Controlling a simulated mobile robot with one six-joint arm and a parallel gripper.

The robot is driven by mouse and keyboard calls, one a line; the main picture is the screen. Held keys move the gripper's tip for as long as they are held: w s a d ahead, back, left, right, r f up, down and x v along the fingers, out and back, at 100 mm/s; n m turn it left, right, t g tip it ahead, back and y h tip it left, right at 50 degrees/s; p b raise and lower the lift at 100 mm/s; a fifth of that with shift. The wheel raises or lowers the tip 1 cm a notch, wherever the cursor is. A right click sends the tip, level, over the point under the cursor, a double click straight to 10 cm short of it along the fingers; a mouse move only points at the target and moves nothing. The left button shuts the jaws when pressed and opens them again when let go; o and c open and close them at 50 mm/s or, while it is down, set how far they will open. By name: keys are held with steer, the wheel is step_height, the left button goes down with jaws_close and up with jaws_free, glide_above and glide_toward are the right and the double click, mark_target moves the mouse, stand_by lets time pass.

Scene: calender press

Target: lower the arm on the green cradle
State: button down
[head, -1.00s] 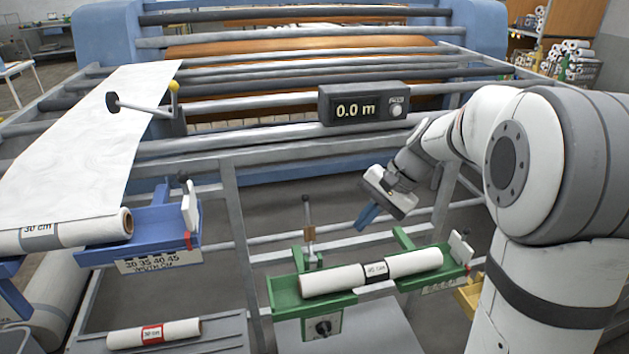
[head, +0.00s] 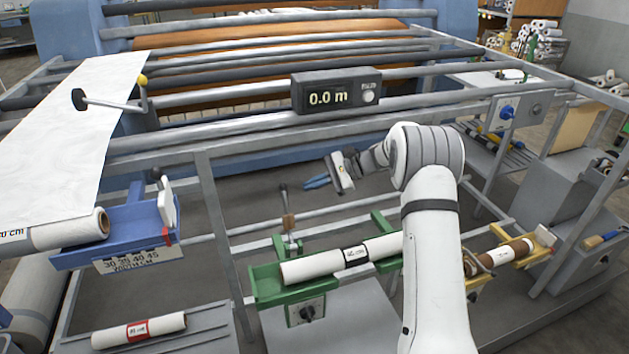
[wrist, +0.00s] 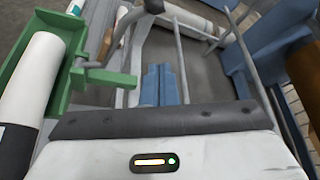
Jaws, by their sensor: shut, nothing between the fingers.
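The green cradle (head: 265,290) stands at the middle front with a white roll (head: 318,266) with a black label lying in it. Its arm (head: 286,205) stands upright behind the roll, with a dark knob on top and a brown block partway along. In the wrist view the green cradle (wrist: 82,50), the white roll (wrist: 32,85) and the cradle's arm (wrist: 125,22) with its brown block are on the left. My gripper (head: 308,183) is shut and empty, pointing left, right of the arm and apart from it. Its blue fingers show in the wrist view (wrist: 160,85).
A blue cradle (head: 120,222) is at left with a roll and a white sheet (head: 60,130). A red-labelled roll (head: 140,330) lies on a low tray. A yellow cradle (head: 545,245) with a brown roll is at right. A grey rail (head: 330,222) runs behind the green cradle.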

steer(key=s+a+r+p, duration=0.1)
steer(key=s+a+p, duration=0.1)
steer(key=a, duration=0.3)
steer(key=shift+a, duration=0.4)
steer(key=shift+s, duration=0.15)
